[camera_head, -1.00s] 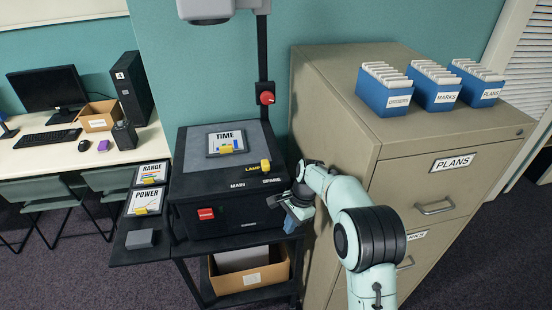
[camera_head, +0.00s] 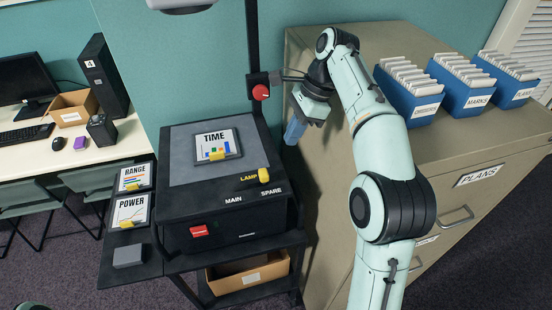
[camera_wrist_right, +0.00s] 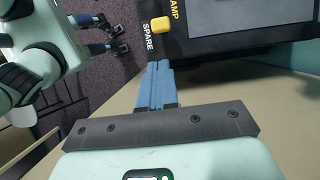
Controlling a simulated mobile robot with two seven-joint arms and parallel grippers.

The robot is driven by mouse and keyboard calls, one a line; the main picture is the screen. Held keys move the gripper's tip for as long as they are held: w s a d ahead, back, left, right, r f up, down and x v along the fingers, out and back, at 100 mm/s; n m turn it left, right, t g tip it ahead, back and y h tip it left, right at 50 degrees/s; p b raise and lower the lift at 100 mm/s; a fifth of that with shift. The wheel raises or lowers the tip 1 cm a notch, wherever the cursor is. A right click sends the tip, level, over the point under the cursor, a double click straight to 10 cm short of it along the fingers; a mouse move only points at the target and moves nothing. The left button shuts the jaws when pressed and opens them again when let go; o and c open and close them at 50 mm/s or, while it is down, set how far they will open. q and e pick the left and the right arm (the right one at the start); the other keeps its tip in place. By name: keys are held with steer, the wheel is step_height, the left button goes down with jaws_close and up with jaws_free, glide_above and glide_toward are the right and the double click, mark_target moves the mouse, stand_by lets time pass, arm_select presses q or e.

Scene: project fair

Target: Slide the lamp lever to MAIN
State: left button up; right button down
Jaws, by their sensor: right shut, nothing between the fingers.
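The yellow lamp lever (camera_head: 264,175) is on the right of the black projector (camera_head: 180,238), beside the LAMP label. It stands just above the word SPARE, with MAIN to its left. In the right wrist view the lever (camera_wrist_right: 161,24) sits beside SPARE, beyond the fingertips. My right gripper (camera_head: 291,140) is shut and empty, its blue fingers pointing down, above and right of the lever and apart from it. In the right wrist view my left gripper (camera_wrist_right: 119,39) shows at the upper left, its fingers apart.
A filing cabinet (camera_head: 470,155) with blue card boxes (camera_head: 410,100) stands close on the right. A post with a red knob (camera_head: 260,92) rises behind the projector. The TIME card (camera_head: 217,146) lies on its top. RANGE and POWER cards are on the left shelf.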

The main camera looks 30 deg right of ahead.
mark_target(264, 178)
steer(key=shift+s+a, duration=0.1)
steer(key=x, duration=0.8)
steer(key=shift+f+b, duration=0.25)
steer(key=shift+b, duration=0.1)
steer(key=shift+a+f, duration=0.3)
steer(key=shift+f, duration=0.35)
arm_select(q)
steer(key=shift+s+f, duration=0.65)
steer(key=shift+s, duration=0.25)
steer(key=shift+w, duration=0.1)
arm_select(e)
steer(key=shift+w, duration=0.25)
